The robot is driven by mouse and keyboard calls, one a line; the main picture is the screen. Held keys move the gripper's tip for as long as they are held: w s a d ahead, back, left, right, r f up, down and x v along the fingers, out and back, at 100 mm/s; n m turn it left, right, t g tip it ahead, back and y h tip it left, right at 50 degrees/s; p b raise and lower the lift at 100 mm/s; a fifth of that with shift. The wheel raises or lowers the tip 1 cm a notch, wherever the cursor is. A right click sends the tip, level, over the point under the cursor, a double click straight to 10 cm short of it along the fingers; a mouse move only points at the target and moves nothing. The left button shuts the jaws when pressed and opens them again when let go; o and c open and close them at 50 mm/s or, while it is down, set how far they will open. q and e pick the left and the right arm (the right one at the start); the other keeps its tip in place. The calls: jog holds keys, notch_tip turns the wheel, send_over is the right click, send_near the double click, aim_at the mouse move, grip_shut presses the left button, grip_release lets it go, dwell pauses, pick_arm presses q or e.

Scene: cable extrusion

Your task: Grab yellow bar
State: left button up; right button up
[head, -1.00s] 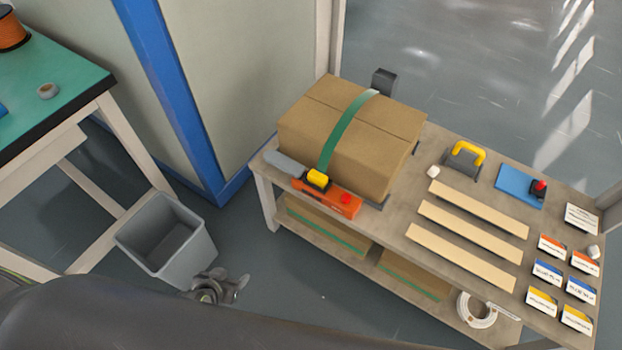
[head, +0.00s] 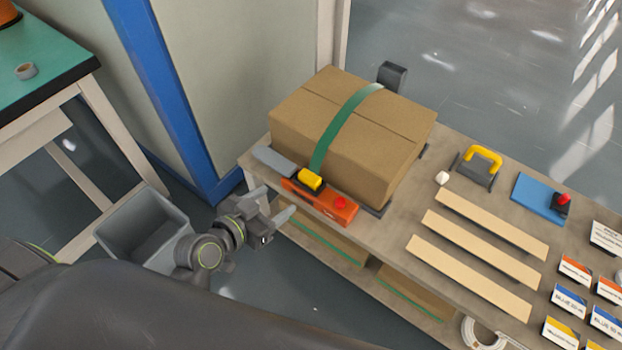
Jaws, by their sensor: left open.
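A small yellow bar (head: 311,179) sits on top of an orange strapping tool (head: 321,203) at the front edge of the workbench, where the green strap comes down. A grey handle (head: 272,161) sticks out from the tool to the left. My left gripper (head: 277,204) is open and empty, in front of the table's left end, just left of and below the tool. It looks apart from the bar. A second yellow piece, a curved handle (head: 484,157) on a grey tool, lies farther right. My right gripper is not in view.
A cardboard box (head: 345,130) with a green strap (head: 338,125) stands behind the tool. Three wooden strips (head: 470,277) and several label cards lie to the right. A grey bin (head: 140,232) stands on the floor at left, behind my arm.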

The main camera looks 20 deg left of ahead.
pick_arm(q)
send_near(307, 178)
jog(key=x, duration=0.4)
jog(key=b+x, duration=0.1)
jog(key=x, duration=0.3)
jog(key=shift+w+d+f, duration=0.1)
jog(key=shift+w+d, duration=0.05)
jog(key=shift+w, duration=0.1)
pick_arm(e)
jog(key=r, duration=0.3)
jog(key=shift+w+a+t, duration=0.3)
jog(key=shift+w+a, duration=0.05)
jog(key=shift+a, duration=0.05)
pick_arm(q)
jog(key=c, duration=0.8)
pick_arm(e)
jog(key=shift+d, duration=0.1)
